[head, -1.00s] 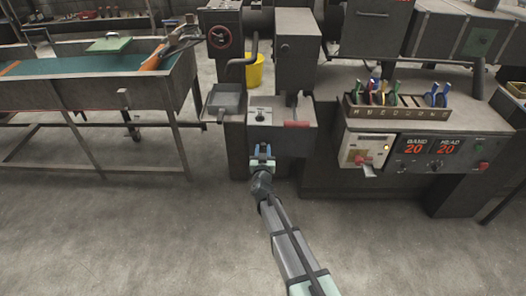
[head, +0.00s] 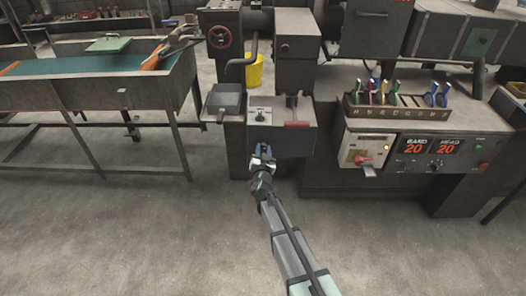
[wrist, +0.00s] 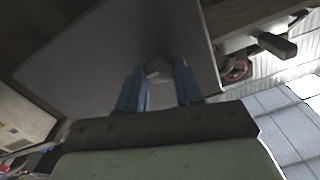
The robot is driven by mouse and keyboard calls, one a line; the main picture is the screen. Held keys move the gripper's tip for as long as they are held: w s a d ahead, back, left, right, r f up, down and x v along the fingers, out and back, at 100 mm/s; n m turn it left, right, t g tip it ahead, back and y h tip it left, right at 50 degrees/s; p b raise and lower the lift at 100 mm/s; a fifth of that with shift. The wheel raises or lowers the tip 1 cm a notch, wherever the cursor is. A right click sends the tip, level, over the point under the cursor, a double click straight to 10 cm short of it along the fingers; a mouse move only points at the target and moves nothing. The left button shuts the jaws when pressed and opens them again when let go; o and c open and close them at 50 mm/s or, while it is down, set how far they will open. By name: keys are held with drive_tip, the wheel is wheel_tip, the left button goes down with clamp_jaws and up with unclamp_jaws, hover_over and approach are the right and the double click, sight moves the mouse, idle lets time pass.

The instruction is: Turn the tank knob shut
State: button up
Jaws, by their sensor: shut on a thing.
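The tank is a grey metal box (head: 296,142) at the centre of the head view, with a pale marked plate (head: 261,114) on top. My gripper (head: 263,146) reaches up to the box's front face, with the arm coming from below. Its two blue fingers stand on either side of a small pale piece, which I take to be the tank knob (wrist: 160,92), in the wrist view. The gripper is shut on it. In the head view the fingers hide the knob, so its exact angle cannot be read. In the wrist view a broad grey face lies just beyond the fingertips.
A red-handled part (head: 297,124) sits on the box's right side. A grey tray (head: 223,102) is to its left. To the right are a control panel (head: 437,152) and a rack of coloured clips (head: 398,111). The floor (head: 150,230) in front is clear.

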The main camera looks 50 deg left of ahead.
drive_tip(key=o, duration=1)
drive_tip(key=shift+s+d, duration=0.15)
drive_tip(key=v, duration=1.3)
drive_tip(key=shift+s+d, duration=0.15)
